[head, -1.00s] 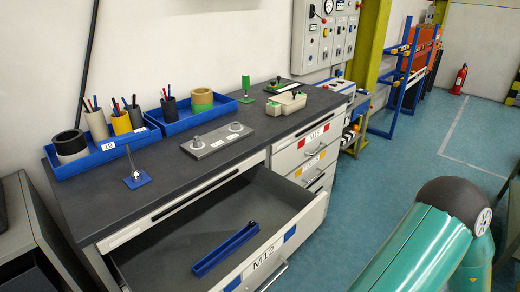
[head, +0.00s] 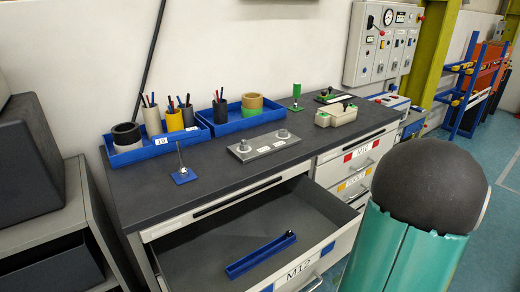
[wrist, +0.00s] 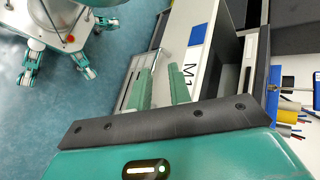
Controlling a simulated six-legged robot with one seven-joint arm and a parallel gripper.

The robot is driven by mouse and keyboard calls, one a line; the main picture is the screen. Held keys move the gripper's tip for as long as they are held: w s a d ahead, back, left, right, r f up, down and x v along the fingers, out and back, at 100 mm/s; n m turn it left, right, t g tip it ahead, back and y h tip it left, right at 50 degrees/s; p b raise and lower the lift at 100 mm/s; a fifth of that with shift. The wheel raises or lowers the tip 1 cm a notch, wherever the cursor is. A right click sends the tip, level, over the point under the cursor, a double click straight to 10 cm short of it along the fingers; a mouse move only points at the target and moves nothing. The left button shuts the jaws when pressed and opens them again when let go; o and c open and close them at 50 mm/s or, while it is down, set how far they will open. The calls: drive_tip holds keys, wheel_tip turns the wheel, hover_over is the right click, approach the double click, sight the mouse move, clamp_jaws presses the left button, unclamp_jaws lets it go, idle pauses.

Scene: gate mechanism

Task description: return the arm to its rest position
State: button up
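My arm's teal link with a dark rounded joint (head: 425,190) stands at the right of the head view, in front of the workbench. My gripper is outside the head view. In the wrist view my gripper (wrist: 162,78) shows two green fingers with a gap between them and nothing held. Behind the fingers is the front of the M12 drawer, with its blue patch (wrist: 199,33). How far the fingers are from it is hard to tell.
The M12 drawer (head: 195,245) is pulled open and holds a blue tray (head: 258,257). The workbench (head: 225,178) carries blue bins (head: 160,149), a grey plate (head: 264,146) and a blue-based pin (head: 183,175). A grey cabinet (head: 75,215) stands at left. Floor is free at right.

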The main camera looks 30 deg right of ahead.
drive_tip(key=w+a+r+n+h, duration=0.2)
drive_tip(key=a+r, duration=0.3)
drive_tip(key=a, duration=0.3)
drive_tip(key=w+a+r+n+h, duration=0.3)
drive_tip(key=w+a+r+h, duration=0.1)
drive_tip(key=a, duration=0.5)
drive_tip(key=w+a+r+n+t+h, duration=0.1)
drive_tip(key=w+a+r+n+h, duration=0.1)
drive_tip(key=a+r, duration=0.4)
drive_tip(key=w+a+h, duration=0.1)
drive_tip(key=a, duration=0.2)
drive_tip(key=shift+w+r+n+h, duration=0.2)
drive_tip(key=shift+w+n+h, duration=0.1)
drive_tip(key=shift+w+n, duration=0.1)
drive_tip(key=shift+d, duration=0.15)
